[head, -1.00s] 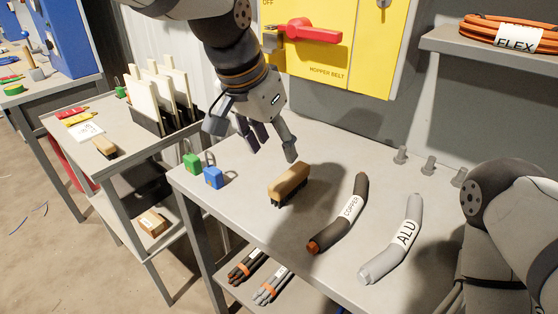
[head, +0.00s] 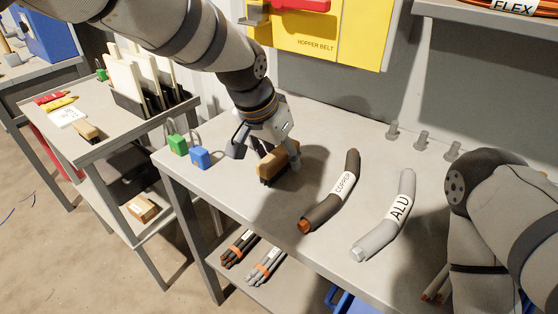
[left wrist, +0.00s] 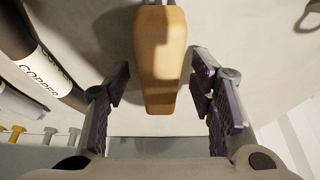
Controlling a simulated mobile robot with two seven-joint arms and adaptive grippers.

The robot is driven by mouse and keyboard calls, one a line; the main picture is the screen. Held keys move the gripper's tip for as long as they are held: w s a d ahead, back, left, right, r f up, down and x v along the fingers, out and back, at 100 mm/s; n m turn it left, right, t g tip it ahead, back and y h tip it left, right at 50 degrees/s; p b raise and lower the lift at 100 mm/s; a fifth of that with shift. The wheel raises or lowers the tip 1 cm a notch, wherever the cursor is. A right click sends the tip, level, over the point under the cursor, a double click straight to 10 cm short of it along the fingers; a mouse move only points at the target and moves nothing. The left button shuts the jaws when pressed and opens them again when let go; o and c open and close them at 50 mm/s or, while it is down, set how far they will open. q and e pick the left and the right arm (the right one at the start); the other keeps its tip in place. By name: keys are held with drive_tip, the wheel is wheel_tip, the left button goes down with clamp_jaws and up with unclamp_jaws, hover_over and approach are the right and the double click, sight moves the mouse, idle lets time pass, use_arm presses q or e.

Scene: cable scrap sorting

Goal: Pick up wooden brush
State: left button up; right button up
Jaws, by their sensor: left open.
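The wooden brush (head: 272,167) lies on the grey table, bristles down, with a light brown wooden back. In the left wrist view the brush (left wrist: 160,55) runs between the two fingers, with gaps on both sides. My left gripper (head: 270,160) is open and lowered around the brush, one finger on each side. In the left wrist view the left gripper (left wrist: 161,95) shows purple-padded fingers apart from the wood. The gripper hides part of the brush in the head view. My right arm shows at the right edge, but its gripper is out of view.
A copper cable piece (head: 330,195) and an ALU cable piece (head: 386,220) lie right of the brush. Green (head: 178,145) and blue (head: 200,158) padlocks stand to the left. A second brush (head: 87,131) lies on the side table. Metal pegs (head: 421,138) stand at the back.

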use_arm(q)
drive_tip(key=shift+f, duration=0.25)
idle(0.4)
clamp_jaws()
